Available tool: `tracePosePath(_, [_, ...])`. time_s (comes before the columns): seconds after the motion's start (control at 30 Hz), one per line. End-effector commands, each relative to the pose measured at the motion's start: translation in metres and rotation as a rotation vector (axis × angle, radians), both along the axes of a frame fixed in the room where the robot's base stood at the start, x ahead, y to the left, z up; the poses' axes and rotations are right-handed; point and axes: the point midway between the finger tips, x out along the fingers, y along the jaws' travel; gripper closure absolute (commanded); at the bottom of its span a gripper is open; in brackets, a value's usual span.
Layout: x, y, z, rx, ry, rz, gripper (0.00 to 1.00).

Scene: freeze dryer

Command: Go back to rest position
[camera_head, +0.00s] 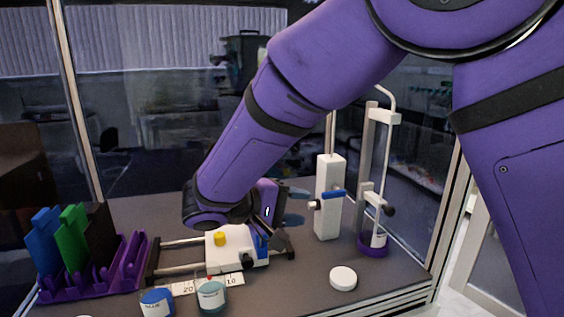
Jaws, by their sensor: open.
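My purple arm reaches down from the upper right. My gripper (279,238) is low at the right end of a white block with a yellow knob (218,240). Its dark finger parts show there, partly hidden by the block and the wrist. It is open; I see nothing held in it. I cannot tell if it touches the block. The block sits on two metal rails (182,243) on the grey work surface.
A purple rack (128,265) with blue and green pieces stands left. A blue-lidded jar (157,302), another jar (211,297) and a white round lid (343,278) are in front. A white column (329,197) and a stand with a purple base (372,245) stand right.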

Motion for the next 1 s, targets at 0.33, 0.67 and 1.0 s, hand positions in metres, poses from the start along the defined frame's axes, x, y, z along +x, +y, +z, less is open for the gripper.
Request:
tracePosePath(0.33, [-0.026,-0.125,0.046,0.327,0.179,-0.198,0.55])
tracePosePath(0.67, [-0.082,-0.209,0.069,0.692,0.233,-0.286,0.55])
tracePosePath(1.0, [-0.146,-0.256,0.081,1.053,0.136,-0.275,0.55])
